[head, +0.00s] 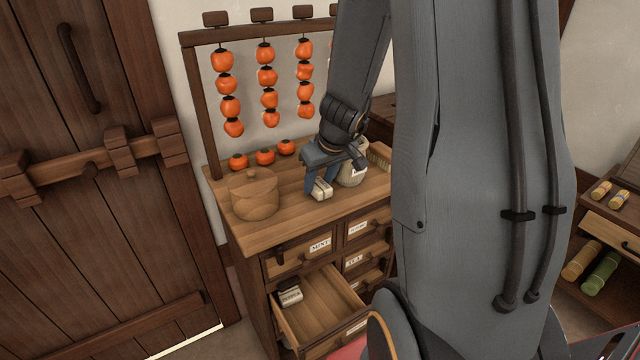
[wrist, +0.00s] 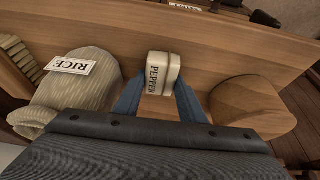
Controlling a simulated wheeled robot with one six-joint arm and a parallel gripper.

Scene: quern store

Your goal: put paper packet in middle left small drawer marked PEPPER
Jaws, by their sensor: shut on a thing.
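The paper packet (head: 321,188) is small, cream and banded, and the wrist view shows it marked PEPPER (wrist: 155,72). My gripper (head: 320,182) is shut on it, with blue fingers on either side, at the chest top; I cannot tell whether the packet touches the wood. In the wrist view my gripper (wrist: 158,90) points toward the chest's front edge. The middle left small drawer (head: 325,303) is pulled open below the drawer marked MINT (head: 320,246). A small dark-and-white packet (head: 290,293) lies in its back left. The open drawer's own label is not readable.
A round lidded wooden box (head: 254,196) stands left of my gripper. A sack marked RICE (wrist: 85,90) stands on the other side, with a brush (head: 379,157) beyond. Persimmons hang on a rack (head: 250,36) behind. My arm hides the chest's right side.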

